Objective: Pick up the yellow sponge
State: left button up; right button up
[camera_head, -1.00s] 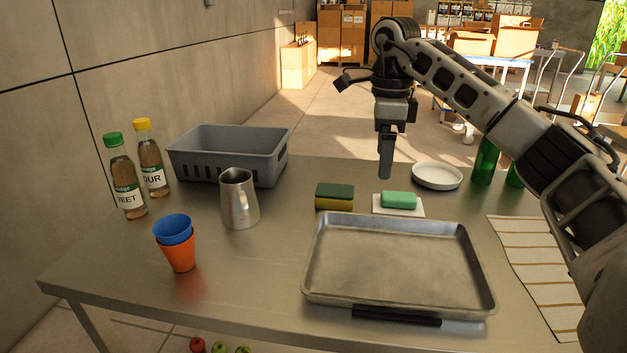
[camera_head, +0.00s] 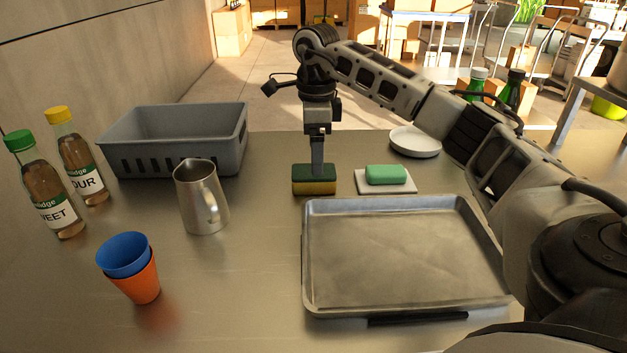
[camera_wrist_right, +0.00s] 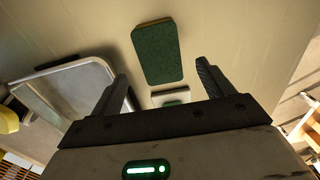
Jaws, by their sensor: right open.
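The yellow sponge (camera_head: 314,186) with a dark green top lies on the metal table behind the tray. My right gripper (camera_head: 317,168) points straight down, right above or behind the sponge in the head view. In the right wrist view the sponge's green face (camera_wrist_right: 157,53) shows ahead of the open fingers (camera_wrist_right: 163,75), with nothing between them. I cannot tell the exact gap between fingertips and sponge. My left gripper is in no view.
A green soap bar (camera_head: 386,174) on a white dish (camera_head: 402,187) sits right of the sponge. The metal tray (camera_head: 310,262) is in front. A steel pitcher (camera_head: 200,198), grey crate (camera_head: 228,150), nested cups (camera_head: 140,287) and bottles (camera_head: 62,215) stand left. A white plate (camera_head: 415,143) is behind.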

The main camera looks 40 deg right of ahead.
aim_at(314, 178)
jog(key=shift+w+a+f, duration=0.1)
jog(key=shift+f, duration=1.4)
jog(key=shift+w+a+f, duration=0.1)
jog(key=shift+f, duration=1.35)
jog(key=c, duration=1)
